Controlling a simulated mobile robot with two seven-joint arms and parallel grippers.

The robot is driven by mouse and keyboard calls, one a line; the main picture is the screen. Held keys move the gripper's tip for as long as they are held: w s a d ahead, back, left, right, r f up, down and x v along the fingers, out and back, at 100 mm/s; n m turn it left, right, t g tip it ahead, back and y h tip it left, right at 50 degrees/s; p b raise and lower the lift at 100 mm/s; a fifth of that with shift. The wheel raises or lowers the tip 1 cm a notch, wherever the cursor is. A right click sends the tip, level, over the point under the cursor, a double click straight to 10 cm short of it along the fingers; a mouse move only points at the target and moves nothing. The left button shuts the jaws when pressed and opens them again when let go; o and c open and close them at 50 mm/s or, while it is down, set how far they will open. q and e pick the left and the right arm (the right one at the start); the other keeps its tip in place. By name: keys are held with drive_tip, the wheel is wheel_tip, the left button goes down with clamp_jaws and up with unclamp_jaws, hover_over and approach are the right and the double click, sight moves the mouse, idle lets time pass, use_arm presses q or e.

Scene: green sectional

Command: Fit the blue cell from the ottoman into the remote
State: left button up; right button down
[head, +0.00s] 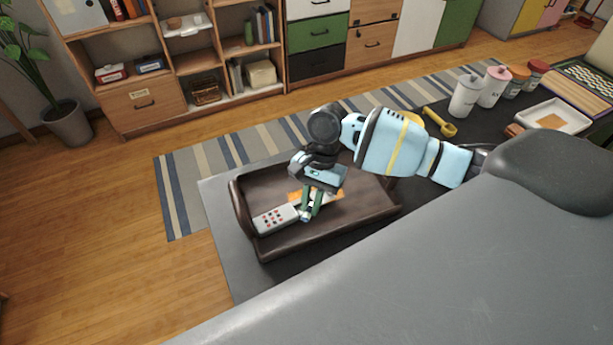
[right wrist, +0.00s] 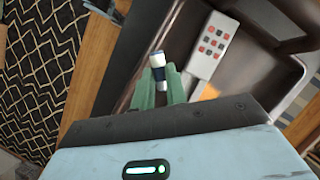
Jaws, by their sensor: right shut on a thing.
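The light grey remote (head: 275,220) with red and dark buttons lies in a dark brown tray (head: 365,205); it also shows in the right wrist view (right wrist: 207,62). My right gripper (head: 310,213) points down over the tray, just right of the remote's button part. Its green fingers (right wrist: 164,86) are shut on the blue cell (right wrist: 158,69), a small cylinder with a dark blue band and white ends. In the head view the fingers mostly hide the cell and part of the remote. I cannot tell whether the cell touches the remote. My left gripper is not in view.
The tray's raised walls surround the remote, on a grey ottoman (head: 213,205). An orange patch (head: 297,197) shows in the tray behind the gripper. A yellow tool (head: 440,122), jars and a white tray (head: 553,118) stand further right.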

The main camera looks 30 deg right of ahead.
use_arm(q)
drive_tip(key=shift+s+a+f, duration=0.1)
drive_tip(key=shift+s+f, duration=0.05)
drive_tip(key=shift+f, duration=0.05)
use_arm(e)
drive_tip(key=w+d+r+m+t, duration=0.1)
drive_tip(key=w+d+m+t, duration=0.1)
drive_tip(key=w+m, duration=0.3)
drive_tip(key=shift+w+d+r+m+t+y, duration=0.15)
drive_tip(key=shift+w+m+t+y, duration=0.2)
drive_tip(key=shift+m, duration=0.65)
drive_tip(key=shift+s+f, duration=0.1)
drive_tip(key=shift+f, duration=1.9)
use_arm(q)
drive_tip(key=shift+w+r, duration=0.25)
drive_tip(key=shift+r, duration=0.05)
use_arm(e)
drive_tip(key=shift+f, duration=1.55)
drive_tip(key=shift+f, duration=0.1)
